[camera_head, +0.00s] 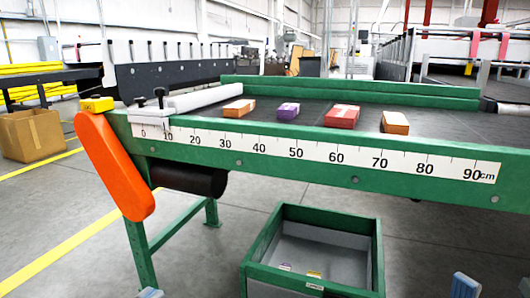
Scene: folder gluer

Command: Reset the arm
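Only the tips of my grippers show, at the bottom edge of the head view. A small grey-blue tip of my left gripper (150,293) shows low on the left, and the rest of it is out of frame. Two blue-grey fingertips of my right gripper (496,286) show at the bottom right corner, set apart with nothing seen between them. Both grippers are in front of the green conveyor table and apart from it. My arms themselves are not in view.
The green conveyor (270,148) carries a centimetre scale and several small boxes, including a purple one (288,111). An orange guard (115,165) is at its left end. A green-rimmed bin (374,250) with small items stands below. A cardboard box (32,135) is far left.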

